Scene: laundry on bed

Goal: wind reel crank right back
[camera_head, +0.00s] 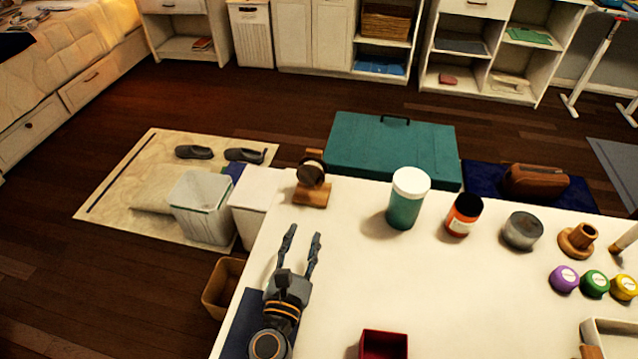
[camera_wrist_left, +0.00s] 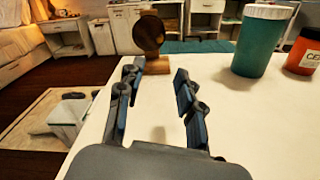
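A small wooden reel (camera_head: 312,180) with a dark round disc stands upright on a wooden base at the far left corner of the white table. It also shows in the left wrist view (camera_wrist_left: 149,36), ahead of my fingers. Its crank cannot be made out clearly in either view. My left gripper (camera_head: 302,237) is open and empty over the table's left part, pointing toward the reel and apart from it. Its two fingers also show spread in the left wrist view (camera_wrist_left: 158,88). My right gripper is not in view.
A teal jar with a white lid (camera_head: 407,198) stands right of the reel, then an orange jar (camera_head: 462,215) and a grey tin (camera_head: 521,231). A dark red box (camera_head: 384,344) is at the front. The table between gripper and reel is clear.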

